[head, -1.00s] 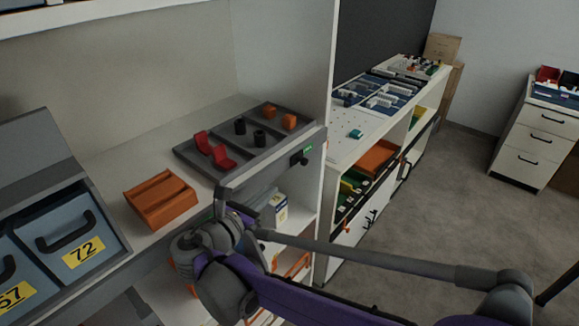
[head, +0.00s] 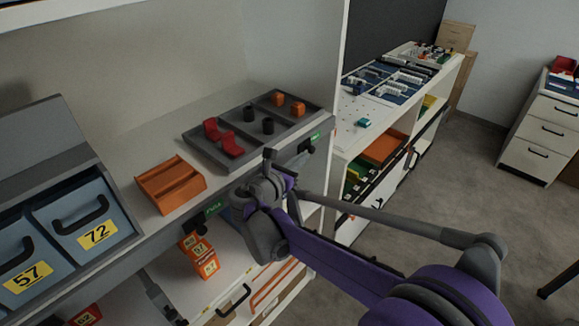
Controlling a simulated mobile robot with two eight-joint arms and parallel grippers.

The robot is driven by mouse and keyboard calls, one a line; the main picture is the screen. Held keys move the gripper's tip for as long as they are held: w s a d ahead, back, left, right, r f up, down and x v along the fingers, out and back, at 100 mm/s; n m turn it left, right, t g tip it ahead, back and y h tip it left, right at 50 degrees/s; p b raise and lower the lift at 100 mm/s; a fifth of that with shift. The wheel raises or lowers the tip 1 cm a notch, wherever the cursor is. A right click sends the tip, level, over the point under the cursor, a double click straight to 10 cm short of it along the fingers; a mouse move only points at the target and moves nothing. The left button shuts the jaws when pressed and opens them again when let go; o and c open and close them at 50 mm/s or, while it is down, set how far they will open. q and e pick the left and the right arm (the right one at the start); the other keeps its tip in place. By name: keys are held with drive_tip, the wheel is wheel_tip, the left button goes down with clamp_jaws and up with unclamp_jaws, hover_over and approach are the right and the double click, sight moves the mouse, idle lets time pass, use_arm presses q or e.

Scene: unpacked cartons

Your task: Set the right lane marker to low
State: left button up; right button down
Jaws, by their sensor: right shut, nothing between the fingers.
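The right lane marker is a small black knob (head: 306,147) beside a green label (head: 316,136) on the shelf's front edge, at the right end under the dark tray. The label's word is too small to read for sure. My right gripper (head: 270,156) is shut and empty, just left of this knob and apart from it in the picture. A second marker, with a green label (head: 213,208) that seems to read FULL, sits further left on the same edge. My left gripper is not in view.
A dark divided tray (head: 206,152) with red, black and orange pieces lies on the shelf, with an orange tray (head: 170,185) left of it. Blue numbered drawers (head: 72,218) stand at the left. Orange boxes (head: 205,262) sit on the shelf below. Open floor lies to the right.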

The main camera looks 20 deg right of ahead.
sight(309, 148)
drive_tip(key=shift+x, duration=1.15)
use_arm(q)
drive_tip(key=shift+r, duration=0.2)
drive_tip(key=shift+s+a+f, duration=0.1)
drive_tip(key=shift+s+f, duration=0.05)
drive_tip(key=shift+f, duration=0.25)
use_arm(e)
drive_tip(key=x, duration=0.3)
drive_tip(key=s+r+x, duration=0.1)
drive_tip(key=x, duration=0.1)
drive_tip(key=shift+w+d, duration=0.25)
drive_tip(key=shift+d, duration=0.4)
